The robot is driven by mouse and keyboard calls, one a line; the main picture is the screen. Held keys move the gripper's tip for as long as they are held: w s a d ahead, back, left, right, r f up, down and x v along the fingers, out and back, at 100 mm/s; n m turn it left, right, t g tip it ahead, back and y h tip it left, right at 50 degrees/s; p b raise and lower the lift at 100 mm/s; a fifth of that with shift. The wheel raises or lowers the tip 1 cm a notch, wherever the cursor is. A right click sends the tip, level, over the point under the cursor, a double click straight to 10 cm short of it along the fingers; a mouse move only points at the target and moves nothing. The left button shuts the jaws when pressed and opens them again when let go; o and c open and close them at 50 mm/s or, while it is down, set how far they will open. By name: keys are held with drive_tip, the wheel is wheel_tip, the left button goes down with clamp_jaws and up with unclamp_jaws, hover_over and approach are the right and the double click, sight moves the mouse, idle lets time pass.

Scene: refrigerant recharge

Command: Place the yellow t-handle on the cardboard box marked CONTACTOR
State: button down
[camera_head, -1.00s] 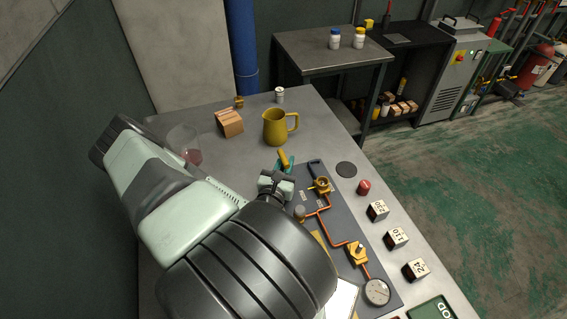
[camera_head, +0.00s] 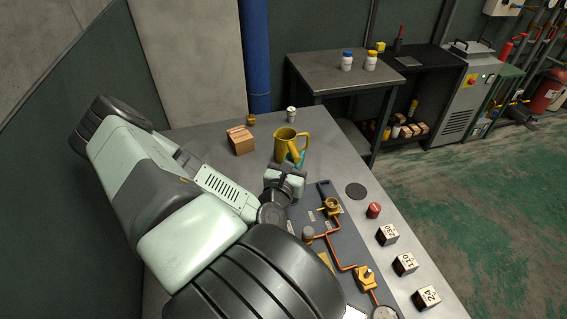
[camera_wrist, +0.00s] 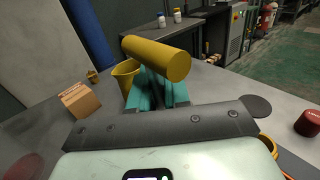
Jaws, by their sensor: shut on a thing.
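The yellow t-handle (camera_wrist: 155,57) is held between the teal fingers of my gripper (camera_wrist: 157,90); its thick cylindrical grip lies across and above the fingertips. In the head view, the handle (camera_head: 294,151) overlaps the yellow pitcher, and my gripper (camera_head: 298,161) is partly hidden by its own wrist. The small cardboard box (camera_head: 240,142) stands at the back left of the bench, left of the pitcher. It also shows at the left in the wrist view (camera_wrist: 80,99), apart from the gripper. Its marking cannot be read.
The yellow pitcher (camera_head: 285,143) stands near my gripper, right of the box. A white can (camera_head: 292,115) and a small brass piece (camera_head: 251,119) stand behind. A dark board (camera_head: 340,237) with copper piping lies right of my arm.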

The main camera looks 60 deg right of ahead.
drive_tip(key=w+d+r, duration=0.1)
drive_tip(key=w+d, duration=0.7)
drive_tip(key=w, duration=0.4)
wheel_tip(320, 180, up, 4)
drive_tip(key=r, duration=0.1)
hover_over(241, 140)
drive_tip(key=s+d, duration=0.2)
drive_tip(key=d, duration=0.2)
wheel_tip(241, 140, down, 10)
drive_tip(key=shift+w+d, duration=0.15)
drive_tip(key=shift+w, duration=0.1)
drive_tip(key=shift+f, duration=0.15)
drive_tip(key=c, duration=1.1)
unclamp_jaws()
